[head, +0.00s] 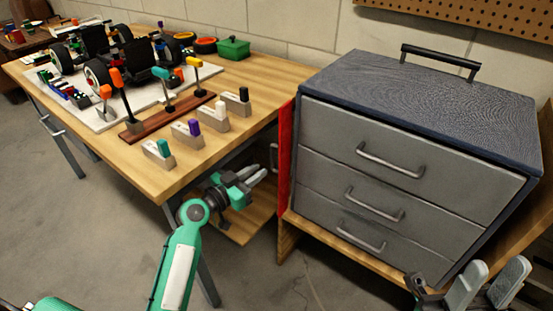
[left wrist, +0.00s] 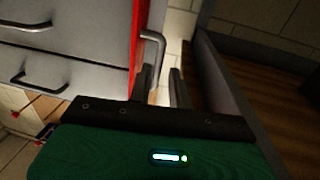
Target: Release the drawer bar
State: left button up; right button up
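The grey tool chest (head: 400,150) has three drawers with metal bar handles, all looking shut in the head view. A grey bar (head: 273,157) stands beside the chest's red side panel (head: 287,160). In the left wrist view the bar (left wrist: 161,52) bends down toward my left fingers, beside the red strip (left wrist: 139,40). My left gripper (head: 262,175) is at the bar's lower end, fingers apart. In the left wrist view a gap shows between the fingers (left wrist: 163,88); whether the bar's end lies between them is hard to tell. My right gripper (head: 487,282) is open and empty, lower right.
The wooden workbench (head: 225,80) on the left holds a model car (head: 100,50), a rack of coloured-handled tools (head: 165,118), several small blocks and a green box (head: 233,48). A lower shelf (head: 245,222) lies under my left gripper. The chest stands on a wooden stand (head: 290,240).

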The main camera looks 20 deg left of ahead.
pick_arm(q)
jog(key=x, duration=0.8)
jog(key=shift+w+b, duration=0.15)
jog(key=shift+b, duration=0.3)
jog(key=shift+c, duration=0.2)
grip_shut()
